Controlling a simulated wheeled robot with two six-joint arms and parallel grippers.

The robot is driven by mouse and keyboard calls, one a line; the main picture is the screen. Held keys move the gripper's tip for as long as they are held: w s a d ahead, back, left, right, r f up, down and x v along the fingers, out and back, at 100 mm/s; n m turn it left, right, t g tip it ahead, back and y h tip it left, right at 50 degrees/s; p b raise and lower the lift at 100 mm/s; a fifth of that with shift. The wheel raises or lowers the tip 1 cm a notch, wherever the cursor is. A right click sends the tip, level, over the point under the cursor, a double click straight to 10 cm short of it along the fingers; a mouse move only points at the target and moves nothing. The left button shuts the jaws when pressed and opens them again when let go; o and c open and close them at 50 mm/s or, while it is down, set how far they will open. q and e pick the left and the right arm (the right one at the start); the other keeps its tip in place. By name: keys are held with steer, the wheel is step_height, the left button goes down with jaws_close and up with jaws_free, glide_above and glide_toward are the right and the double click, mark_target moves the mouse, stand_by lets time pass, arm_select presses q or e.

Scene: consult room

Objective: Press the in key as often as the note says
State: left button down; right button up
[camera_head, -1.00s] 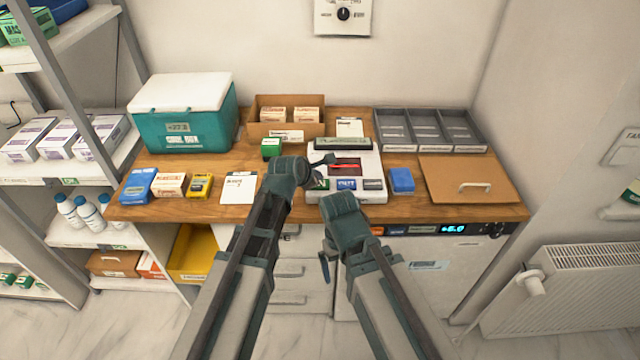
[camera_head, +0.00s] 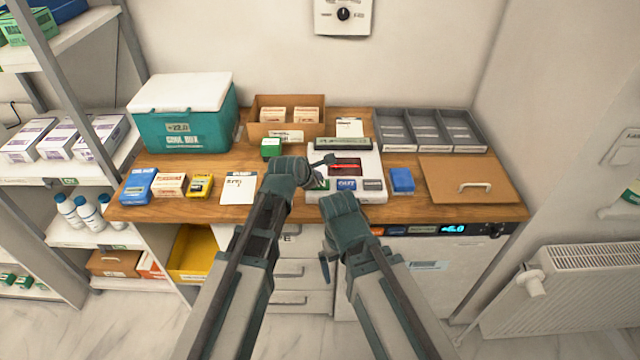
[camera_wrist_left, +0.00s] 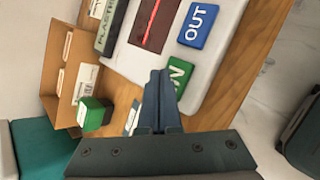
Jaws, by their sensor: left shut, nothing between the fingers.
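A white keypad device (camera_head: 372,163) with a dark red window stands on the wooden counter. Its green IN key (camera_head: 320,184) is partly hidden by my left arm in the head view. In the left wrist view the green IN key (camera_wrist_left: 182,74) is beside the fingertips, with the blue OUT key (camera_wrist_left: 197,24) further off. My left gripper (camera_wrist_left: 160,76) is shut and empty, close to the IN key; contact cannot be told. A white paper (camera_head: 239,188) lies left of the device and another paper (camera_head: 349,127) is behind it; their writing is unreadable. My right gripper (camera_head: 325,268) hangs before the counter, jaws unclear.
A small green box (camera_head: 271,148) and a cardboard box (camera_head: 262,128) stand left of the device. A blue box (camera_head: 401,180), a brown board with a handle (camera_head: 450,188) and grey trays (camera_head: 395,142) are on its right. A teal cool box (camera_head: 180,130) stands at the left.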

arm_select(q)
steer(key=shift+f, duration=0.1)
stand_by(0.3)
steer(key=shift+f+b, duration=0.3)
steer(key=shift+b, duration=0.15)
steer(key=shift+f+b, duration=0.5)
stand_by(0.6)
steer(key=shift+r, duration=0.1)
steer(key=shift+r+p, duration=0.85)
steer(key=shift+p, duration=0.1)
step_height(320, 180, up, 5)
steer(key=p, duration=0.5)
